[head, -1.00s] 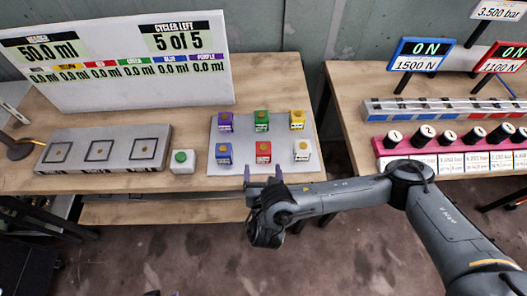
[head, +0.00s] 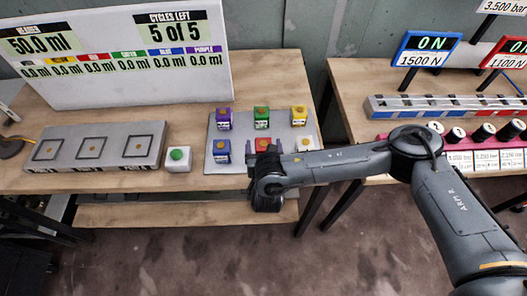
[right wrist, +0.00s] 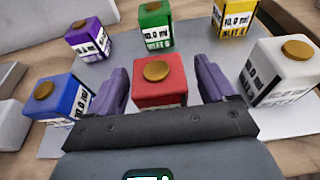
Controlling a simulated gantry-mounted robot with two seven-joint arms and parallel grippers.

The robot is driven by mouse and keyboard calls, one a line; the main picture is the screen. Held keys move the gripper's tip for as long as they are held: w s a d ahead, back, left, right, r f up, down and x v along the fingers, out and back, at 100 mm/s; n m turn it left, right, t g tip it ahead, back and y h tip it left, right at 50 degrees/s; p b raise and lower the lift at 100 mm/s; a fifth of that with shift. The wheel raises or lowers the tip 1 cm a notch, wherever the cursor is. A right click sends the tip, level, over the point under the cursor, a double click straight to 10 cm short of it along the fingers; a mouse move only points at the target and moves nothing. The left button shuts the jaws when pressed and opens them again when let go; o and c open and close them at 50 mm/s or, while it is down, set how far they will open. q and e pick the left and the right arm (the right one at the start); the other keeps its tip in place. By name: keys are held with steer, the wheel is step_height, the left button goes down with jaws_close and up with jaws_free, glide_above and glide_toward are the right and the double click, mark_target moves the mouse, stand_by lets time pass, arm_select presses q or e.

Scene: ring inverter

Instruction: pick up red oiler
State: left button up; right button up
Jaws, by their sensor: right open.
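The red oiler (right wrist: 158,82) is a small red block with a round golden cap. In the right wrist view it stands upright between the two purple fingers of my right gripper (right wrist: 160,88), which are spread with a gap on each side. In the head view the red oiler (head: 263,144) is mostly hidden by my right gripper (head: 264,150), which reaches over the front edge of the tray (head: 233,166). My left gripper does not show.
A blue oiler (right wrist: 54,98) stands left of the red one and a white oiler (right wrist: 283,72) right. Purple (right wrist: 90,38), green (right wrist: 155,26) and yellow (right wrist: 236,18) oilers stand behind. A green button (head: 178,155) and a three-pad block (head: 95,148) lie left of the tray.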

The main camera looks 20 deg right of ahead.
steer(key=shift+b+x, duration=0.55)
steer(key=shift+x, duration=0.55)
steer(key=c, duration=1.1)
